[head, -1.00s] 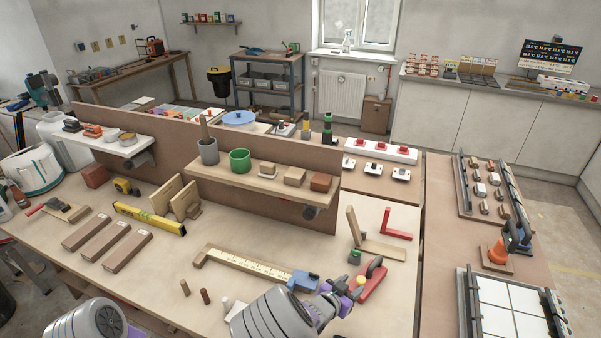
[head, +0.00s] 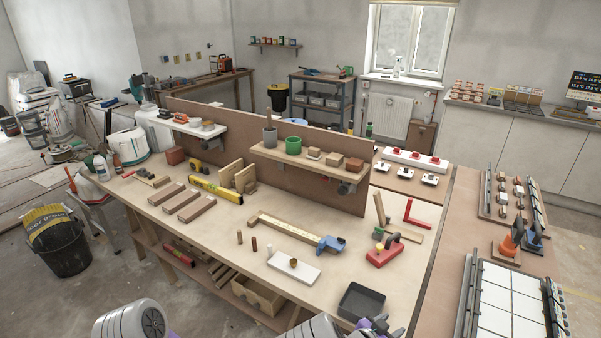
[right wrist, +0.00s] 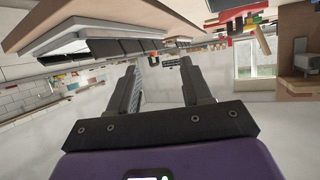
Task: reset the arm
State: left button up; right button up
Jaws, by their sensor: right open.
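My right gripper (head: 385,328) shows only partly at the bottom edge of the head view, by the near edge of the bench, its purple body beside my grey arm link. In the right wrist view its two dark fingers (right wrist: 158,72) stand apart with nothing between them. My left arm's grey link is at the bottom left of the head view, with a sliver of purple beside it; the left fingers are not visible.
The workbench (head: 225,222) carries a black tray (head: 361,303), a white board (head: 293,267), a ruler with a blue end (head: 290,230) and a red tool (head: 384,254). White tiles (head: 495,297) lie on the right-hand table. Open floor with a black bucket (head: 62,250) is at left.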

jog(key=s+a+f+n+g+y, duration=0.25)
jog(key=s+f, duration=0.35)
jog(key=f, duration=0.3)
jog(key=s+a+f+n+g+y, duration=0.1)
jog(key=s+f+n+g+y, duration=0.1)
jog(key=s+f+y, duration=0.35)
jog(key=s+a+f+n+g+y, duration=0.3)
jog(key=s+a+y, duration=0.3)
jog(key=s+a, duration=0.4)
jog(key=shift+s+a+y, duration=0.3)
jog(key=shift+s+a, duration=0.05)
jog(key=shift+a, duration=0.3)
jog(key=shift+f, duration=0.1)
